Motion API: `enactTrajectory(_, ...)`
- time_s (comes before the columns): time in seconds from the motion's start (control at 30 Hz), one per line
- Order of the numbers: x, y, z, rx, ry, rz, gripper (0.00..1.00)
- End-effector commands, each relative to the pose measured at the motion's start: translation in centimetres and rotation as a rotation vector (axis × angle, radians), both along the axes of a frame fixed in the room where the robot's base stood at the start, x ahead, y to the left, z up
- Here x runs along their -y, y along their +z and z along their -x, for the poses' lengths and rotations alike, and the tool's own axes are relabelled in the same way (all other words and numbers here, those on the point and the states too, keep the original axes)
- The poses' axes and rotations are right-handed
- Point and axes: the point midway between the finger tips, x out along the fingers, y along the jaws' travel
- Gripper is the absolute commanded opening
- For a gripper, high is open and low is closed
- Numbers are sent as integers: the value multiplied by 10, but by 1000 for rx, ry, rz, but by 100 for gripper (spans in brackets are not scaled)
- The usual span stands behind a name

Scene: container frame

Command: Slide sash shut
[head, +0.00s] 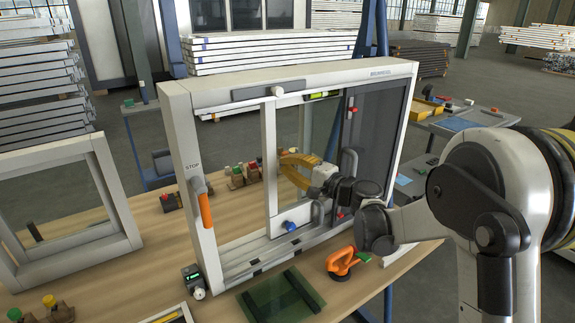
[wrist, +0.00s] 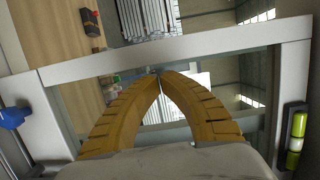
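The white window frame (head: 178,130) stands upright on the workbench. Its sliding sash (head: 270,160) sits near mid-frame, with an open gap between its left stile and the left jamb. The stile crosses the wrist view as a pale bar (wrist: 215,47). A blue knob (head: 290,226) is on the sash's lower rail and shows at the left of the wrist view (wrist: 14,116). My gripper (head: 283,165) is at the sash, just right of the stile. Its yellow fingers meet at the tips in the wrist view (wrist: 159,75), with nothing visible between them. Contact with the stile is unclear.
An orange lever (head: 204,208) is on the left jamb, near the word STOP. An orange suction lifter (head: 341,262) and a green glass pane (head: 280,298) lie in front. A dark panel (head: 379,130) fills the frame's right. Another frame (head: 118,190) stands left.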

Motion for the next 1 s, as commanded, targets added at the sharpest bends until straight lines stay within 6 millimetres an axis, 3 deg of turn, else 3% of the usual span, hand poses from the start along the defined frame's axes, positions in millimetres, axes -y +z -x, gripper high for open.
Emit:
enactTrajectory(0.27, -23, 0, 16, 0, 4, 0, 0)
enactTrajectory(0.7, -118, 0, 81, 0, 7, 0, 0)
enactTrajectory(1.0, -156, 0, 105, 0, 3, 0, 0)
